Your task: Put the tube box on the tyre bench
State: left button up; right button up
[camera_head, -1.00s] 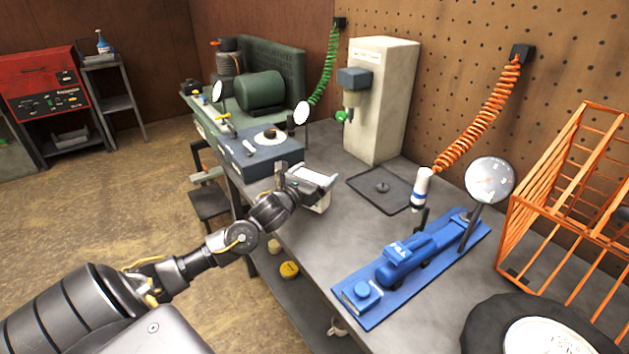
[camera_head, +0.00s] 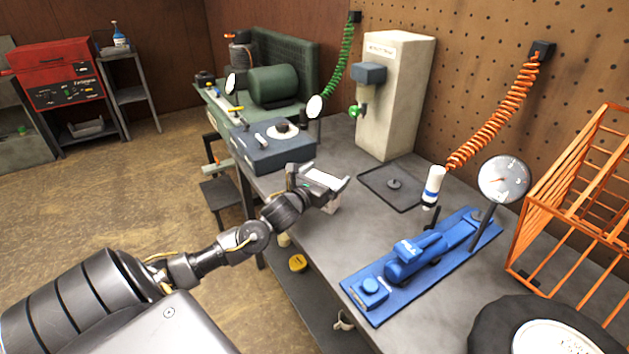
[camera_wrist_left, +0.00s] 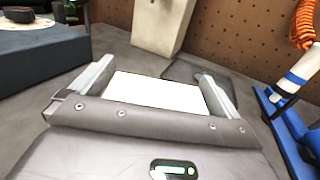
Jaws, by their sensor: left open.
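A white box (camera_head: 333,203), which looks like the tube box, shows beneath my left gripper at the left edge of the grey bench (camera_head: 320,240). A black tyre (camera_head: 488,322) lies on this bench, so I take it as the tyre bench. My left gripper (camera_head: 322,181) is open at the box. In the left wrist view, the box's plain white top (camera_wrist_left: 158,93) lies between the two spread fingers. The gripper hides much of the box, and I cannot tell whether its underside rests on the bench. My right gripper is not in view.
A blue tool (camera_head: 415,260) with a round gauge (camera_head: 503,179) stands right of the box. Behind are a dark tray (camera_head: 392,186) and a beige cabinet (camera_head: 393,100). A blue-grey unit (camera_head: 270,152) is close on the left. An orange cage (camera_head: 580,190) stands far right.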

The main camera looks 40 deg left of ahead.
pick_arm(q)
jog(key=s, duration=0.5)
jog(key=shift+s+d+f+b, duration=0.15)
jog(key=shift+s+f+b, duration=0.15)
jog(key=shift+s+b, duration=0.1)
jog(key=s, duration=0.3)
jog(key=s+d, duration=0.1)
jog(key=s, duration=0.1)
jog(key=shift+r+b, duration=0.2)
jog(key=shift+b, duration=0.1)
jog(key=shift+s+a, duration=0.1)
jog(key=shift+s, duration=0.3)
jog(key=shift+r, duration=0.1)
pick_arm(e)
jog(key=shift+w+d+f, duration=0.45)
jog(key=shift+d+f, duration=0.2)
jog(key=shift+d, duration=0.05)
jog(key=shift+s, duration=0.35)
